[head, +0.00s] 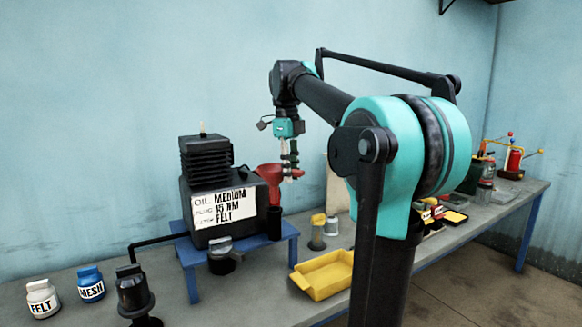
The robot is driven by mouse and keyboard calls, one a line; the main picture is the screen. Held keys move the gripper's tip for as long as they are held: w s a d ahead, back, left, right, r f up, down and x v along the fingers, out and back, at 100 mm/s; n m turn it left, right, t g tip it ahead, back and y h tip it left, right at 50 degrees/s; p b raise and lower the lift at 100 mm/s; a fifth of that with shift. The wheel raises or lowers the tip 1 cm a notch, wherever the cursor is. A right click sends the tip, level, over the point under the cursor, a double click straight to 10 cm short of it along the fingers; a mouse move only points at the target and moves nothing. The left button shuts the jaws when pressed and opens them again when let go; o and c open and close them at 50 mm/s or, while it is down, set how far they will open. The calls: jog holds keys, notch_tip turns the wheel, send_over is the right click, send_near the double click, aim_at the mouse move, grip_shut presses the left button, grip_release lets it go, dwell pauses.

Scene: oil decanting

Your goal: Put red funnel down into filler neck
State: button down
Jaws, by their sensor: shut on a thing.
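The red funnel (270,177) is upright, its wide mouth up, beside the upper part of the black machine. My gripper (289,172) is at the funnel's right side, shut on it. The dark filler neck (274,220) stands at the machine's right front corner. The funnel's narrow end is right above the neck in the picture. I cannot tell whether the tip is inside the neck or just over it. The black machine (202,232) bears a label reading oil medium, 15 Nm, felt.
The machine stands on a blue stand (290,228). A yellow tray (325,276) lies to the right. A white FELT jar (43,299) and a blue MESH jar (91,284) stand at the left. A small jar (317,236) stands behind the tray. My arm hides part of the bench.

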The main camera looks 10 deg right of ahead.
jog(key=shift+f, duration=0.15)
dwell(0.4)
jog(key=shift+f, duration=3.85)
jog(key=c, duration=1.2)
grip_release()
jog(key=r, duration=1.2)
jog(key=shift+w+a, duration=0.35)
